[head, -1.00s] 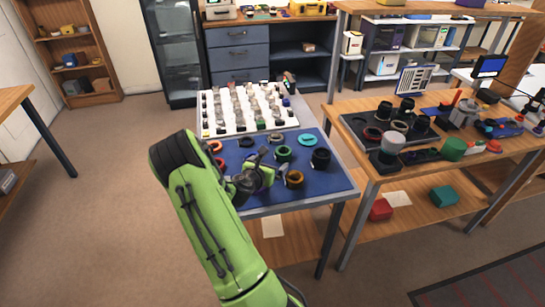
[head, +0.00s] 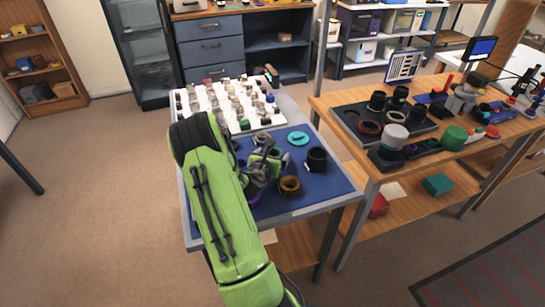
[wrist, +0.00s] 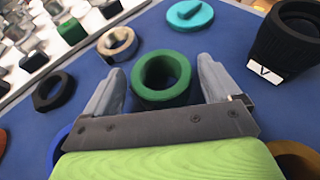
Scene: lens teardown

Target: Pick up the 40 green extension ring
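The green extension ring (wrist: 162,78) lies on the blue mat (wrist: 225,110) in the wrist view, its round hole facing up. My gripper (wrist: 162,70) is open, with one grey finger on the ring's left and the other on its right. Small gaps seem to show between the ring and the fingers; I cannot tell whether either touches. In the head view my gripper (head: 265,165) is low over the mat and mostly hides the ring. No number can be read on the ring.
A tan ring (wrist: 117,42) and a black ring (wrist: 54,90) lie left of the green ring. A teal ring (wrist: 190,14) lies behind it. A tall black cylinder (wrist: 290,38) stands right. A brown ring (head: 290,186) is near the front.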

